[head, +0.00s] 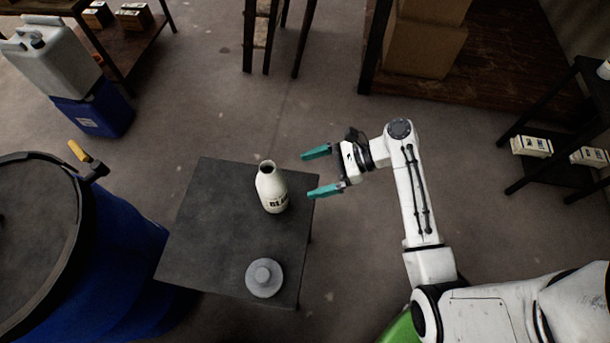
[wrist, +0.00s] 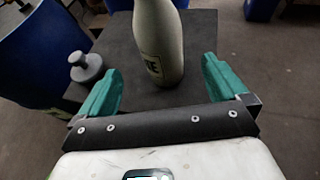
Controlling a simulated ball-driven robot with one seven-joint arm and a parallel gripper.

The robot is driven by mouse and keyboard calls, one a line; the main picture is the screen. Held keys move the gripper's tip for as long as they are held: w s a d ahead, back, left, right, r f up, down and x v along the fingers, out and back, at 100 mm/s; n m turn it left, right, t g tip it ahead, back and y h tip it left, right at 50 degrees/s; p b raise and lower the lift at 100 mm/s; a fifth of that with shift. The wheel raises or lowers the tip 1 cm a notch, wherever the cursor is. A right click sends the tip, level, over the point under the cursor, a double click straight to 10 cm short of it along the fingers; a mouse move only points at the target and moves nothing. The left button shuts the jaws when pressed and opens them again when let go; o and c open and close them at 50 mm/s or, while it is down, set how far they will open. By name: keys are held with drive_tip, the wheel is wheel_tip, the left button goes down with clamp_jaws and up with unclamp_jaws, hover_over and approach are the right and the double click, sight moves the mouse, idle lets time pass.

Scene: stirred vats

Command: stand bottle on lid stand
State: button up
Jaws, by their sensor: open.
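A cream bottle (head: 271,188) with dark lettering stands upright on a dark square table (head: 205,225), near its right edge. A round grey piece with a raised knob (head: 263,278), which looks like the lid stand, sits near the table's front right corner. My gripper (head: 318,171) is open and empty, to the right of the bottle, with its teal fingers pointing towards it. In the wrist view the bottle (wrist: 160,45) stands ahead, between the lines of the two fingers, its top cut off. The grey piece (wrist: 86,67) shows there to the left.
A large blue vat (head: 115,255) with a dark lid stands close to the table's left side. A white jerrycan (head: 50,50) rests on a blue container at the far left. Shelving with boxes stands behind. The table's left half is clear.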

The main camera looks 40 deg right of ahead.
drive_tip(key=shift+s+d, duration=0.1)
drive_tip(key=shift+d, duration=0.05)
drive_tip(key=s+a+f+n+g+h, duration=0.2)
drive_tip(key=s+n+g+h, duration=0.1)
drive_tip(key=s+n, duration=0.3)
drive_tip(key=s+a+f+n+g+h, duration=0.2)
drive_tip(key=s+n, duration=0.2)
drive_tip(key=n, duration=0.3)
drive_tip(key=s+d+r+n+g+h, duration=0.2)
drive_tip(key=s+r+n+h, duration=0.2)
drive_tip(key=n, duration=0.7)
drive_tip(key=shift+s+d+r+n+h, duration=0.15)
drive_tip(key=shift+s+d+n+h, duration=0.15)
drive_tip(key=shift+s+h, duration=0.9)
drive_tip(key=shift+s, duration=0.1)
